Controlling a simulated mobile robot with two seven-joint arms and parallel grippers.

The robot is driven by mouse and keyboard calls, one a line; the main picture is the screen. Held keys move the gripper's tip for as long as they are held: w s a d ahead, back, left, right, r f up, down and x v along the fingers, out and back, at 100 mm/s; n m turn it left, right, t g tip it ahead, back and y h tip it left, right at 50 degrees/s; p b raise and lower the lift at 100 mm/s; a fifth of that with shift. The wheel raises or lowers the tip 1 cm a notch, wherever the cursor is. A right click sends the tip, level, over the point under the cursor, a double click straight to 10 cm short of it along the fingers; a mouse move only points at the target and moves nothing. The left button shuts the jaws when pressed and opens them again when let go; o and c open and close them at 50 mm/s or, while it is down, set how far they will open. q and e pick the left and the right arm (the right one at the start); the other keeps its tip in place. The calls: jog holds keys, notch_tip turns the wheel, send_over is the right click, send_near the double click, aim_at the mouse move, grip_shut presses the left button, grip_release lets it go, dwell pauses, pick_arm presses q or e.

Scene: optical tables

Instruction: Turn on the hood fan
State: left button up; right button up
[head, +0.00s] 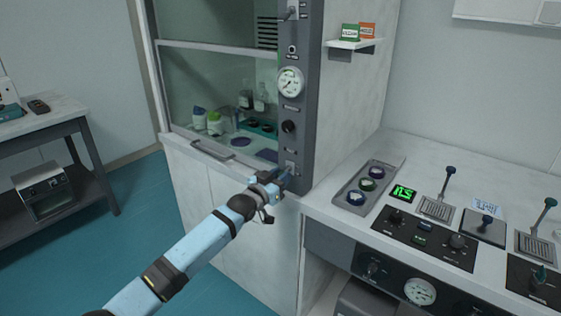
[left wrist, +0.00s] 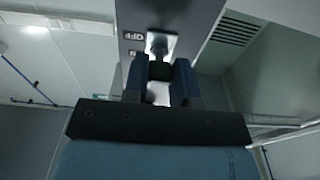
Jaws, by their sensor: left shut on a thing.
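The fume hood (head: 205,75) has a dark vertical control panel (head: 304,105) on its right side. A toggle switch (head: 291,168) sits low on this panel, partly hidden by my left gripper (head: 282,180). In the left wrist view, the fingers of my left gripper (left wrist: 161,82) are shut on the dark-tipped lever of the switch (left wrist: 159,47). An OFF label (left wrist: 133,36) shows beside the switch plate, with a second small label too blurred to read. My right gripper is not in view.
The panel also has a gauge (head: 290,81), a black knob (head: 289,127) and an upper toggle (head: 290,13). A handle (head: 211,151) is on the hood's front. A counter with levers (head: 447,185) and a button tray (head: 364,187) stands at right.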

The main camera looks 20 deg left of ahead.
pick_arm(q)
notch_tip(320, 180, up, 3)
jog(key=g+y+p, duration=0.1)
jog(key=g+p, duration=0.2)
jog(key=p, duration=0.4)
jog(key=g+y+p, duration=0.1)
jog(key=g+p, duration=0.2)
jog(key=p, duration=0.4)
jog(key=shift+w+g, duration=0.15)
jog(key=shift+g, duration=0.15)
jog(key=shift+w+d+f+g+y+p, duration=0.1)
jog(key=shift+g+y+p, duration=0.4)
jog(key=shift+p, duration=0.55)
jog(key=o, duration=0.9)
jog(key=v, duration=1.3)
jog(key=shift+r+b, duration=0.35)
